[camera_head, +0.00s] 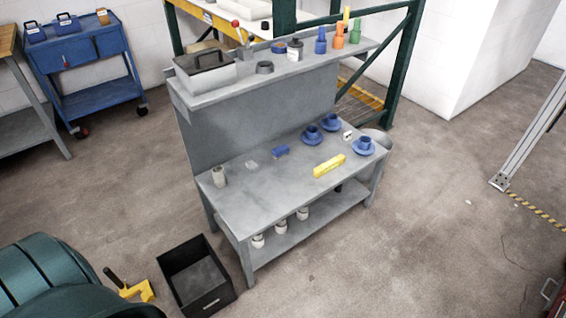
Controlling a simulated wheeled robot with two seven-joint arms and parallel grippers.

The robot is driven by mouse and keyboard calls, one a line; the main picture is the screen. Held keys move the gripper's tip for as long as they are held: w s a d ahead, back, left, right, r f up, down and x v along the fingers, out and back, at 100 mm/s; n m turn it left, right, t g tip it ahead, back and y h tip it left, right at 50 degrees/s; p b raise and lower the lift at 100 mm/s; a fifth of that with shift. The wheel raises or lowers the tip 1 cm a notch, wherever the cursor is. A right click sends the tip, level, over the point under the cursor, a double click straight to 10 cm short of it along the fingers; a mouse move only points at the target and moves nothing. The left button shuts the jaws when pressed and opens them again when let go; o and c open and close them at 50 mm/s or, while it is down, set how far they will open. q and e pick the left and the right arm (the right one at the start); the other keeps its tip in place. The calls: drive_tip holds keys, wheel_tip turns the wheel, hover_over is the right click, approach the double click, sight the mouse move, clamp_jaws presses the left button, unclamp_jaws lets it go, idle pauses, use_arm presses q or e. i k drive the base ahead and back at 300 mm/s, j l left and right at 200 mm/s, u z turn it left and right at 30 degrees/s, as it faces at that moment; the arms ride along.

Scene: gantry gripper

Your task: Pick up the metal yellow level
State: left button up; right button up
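The yellow level (329,166) lies flat on the grey workbench's main top (265,190), near its right front edge. It is a short bright yellow bar, set slightly slanted, with its whole upper side in view. Neither of my grippers shows in the head view, so I cannot tell whether they are open or shut.
Blue round parts (363,146) sit behind and right of the level. A small blue block (280,151) and a grey cylinder (219,176) stand to its left. The raised shelf (215,97) holds bottles and a grey box (204,69). A black crate (195,276) stands on the floor.

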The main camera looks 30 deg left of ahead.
sight(321, 171)
drive_tip(key=u, duration=0.7)
drive_tip(key=i+l+u, duration=0.1)
drive_tip(key=u, duration=0.3)
drive_tip(key=l+u, duration=0.15)
drive_tip(key=u, duration=0.25)
drive_tip(key=i+l+u, duration=0.15)
drive_tip(key=u, duration=0.25)
drive_tip(key=i+l+u, duration=0.1)
drive_tip(key=l+u, duration=0.3)
drive_tip(key=l, duration=0.55)
drive_tip(key=l+u, duration=0.35)
drive_tip(key=l, duration=0.55)
drive_tip(key=k+l, duration=0.1)
drive_tip(key=l, duration=1.75)
drive_tip(key=k+u, duration=0.05)
